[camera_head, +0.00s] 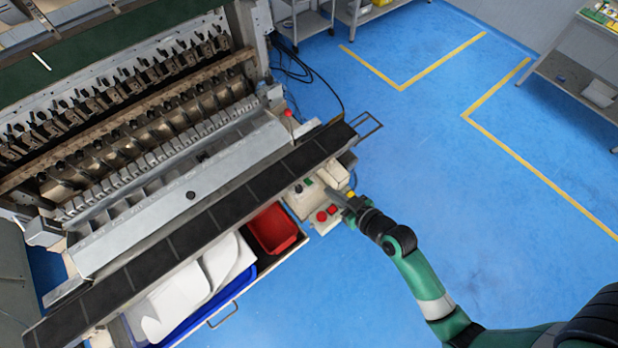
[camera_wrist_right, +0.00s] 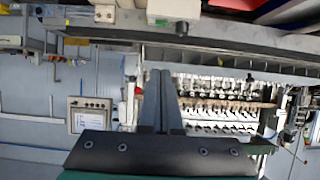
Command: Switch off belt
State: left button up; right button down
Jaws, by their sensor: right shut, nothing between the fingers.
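The belt (camera_head: 230,200) is a long dark strip along the front of the coil winder. A pale control box (camera_head: 300,202) is mounted below its right end. The box carries two red buttons (camera_head: 321,216) and a dark green button (camera_head: 308,182). My right gripper (camera_head: 335,193) is shut and empty, right at the box's right side in the head view; I cannot tell whether it touches anything. In the right wrist view its closed fingers (camera_wrist_right: 160,75) point toward the machine, with the belt's edge above them. My left gripper is not in view.
A red bin (camera_head: 275,228) and a blue tray (camera_head: 215,312) with white sheets sit below the belt, left of the control box. A red-knobbed lever (camera_head: 287,113) stands behind the belt. The blue floor (camera_head: 450,160) to the right is clear.

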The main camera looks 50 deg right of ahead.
jog(key=shift+d+r, duration=0.1)
jog(key=shift+w, duration=0.1)
jog(key=b, duration=0.2)
send_over(308, 182)
jog(key=s, duration=0.2)
notch_tip(308, 182, down, 4)
jog(key=shift+f, duration=0.15)
jog(key=shift+s+f+b, duration=0.15)
jog(key=shift+f+b, duration=0.15)
jog(key=shift+f, duration=0.7)
jog(key=shift+s+f+b, duration=0.1)
jog(key=shift+f+b, duration=0.2)
jog(key=shift+f, duration=0.65)
